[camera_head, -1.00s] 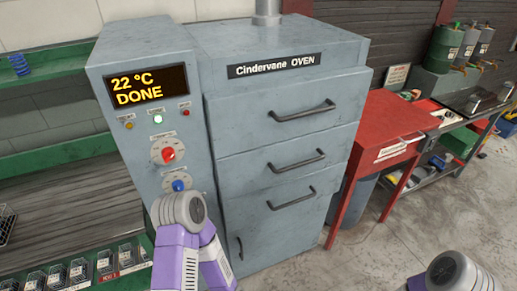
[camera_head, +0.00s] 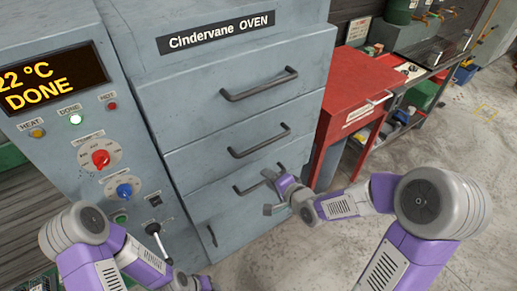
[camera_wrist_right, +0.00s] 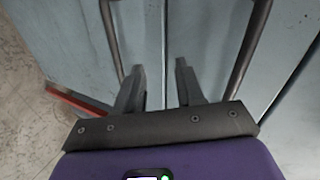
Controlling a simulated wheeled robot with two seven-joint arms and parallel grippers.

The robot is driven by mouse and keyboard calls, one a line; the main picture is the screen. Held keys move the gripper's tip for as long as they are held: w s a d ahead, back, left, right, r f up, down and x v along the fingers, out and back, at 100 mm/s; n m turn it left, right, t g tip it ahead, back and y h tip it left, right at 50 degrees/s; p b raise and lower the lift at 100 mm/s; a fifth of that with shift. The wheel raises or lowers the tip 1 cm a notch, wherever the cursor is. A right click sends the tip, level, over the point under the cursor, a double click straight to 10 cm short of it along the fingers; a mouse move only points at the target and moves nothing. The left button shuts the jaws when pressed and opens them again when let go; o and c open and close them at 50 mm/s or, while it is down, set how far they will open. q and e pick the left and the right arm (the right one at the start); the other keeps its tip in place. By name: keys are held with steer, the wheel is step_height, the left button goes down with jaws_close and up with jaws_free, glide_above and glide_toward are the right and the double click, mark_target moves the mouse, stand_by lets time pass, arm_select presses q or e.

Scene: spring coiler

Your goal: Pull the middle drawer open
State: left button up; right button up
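The grey oven has stacked fronts, all lying closed. The middle drawer (camera_head: 215,160) has a dark bar handle (camera_head: 260,140); the top front has a similar handle (camera_head: 260,85), and a lower handle (camera_head: 245,187) is partly hidden by my right gripper (camera_head: 268,193). That gripper is open and empty in front of the lower part of the oven, below the middle handle in the head view. In the right wrist view my gripper (camera_wrist_right: 159,82) has its fingers apart, between two bar handles, gripping neither. Contact cannot be told.
A red table (camera_head: 365,85) stands close on the right.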

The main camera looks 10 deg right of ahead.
mark_target(259, 145)
step_height(259, 145, up, 9)
steer(key=m+t, duration=0.2)
steer(key=t, duration=0.1)
steer(key=shift+y, duration=0.4)
steer(key=x, duration=0.2)
steer(key=b+x, duration=0.1)
steer(key=x, duration=0.2)
steer(key=b+x, duration=0.1)
steer(key=x, duration=0.1)
steer(key=shift+w+d, duration=0.25)
steer(key=shift+w, duration=0.25)
jaws_close()
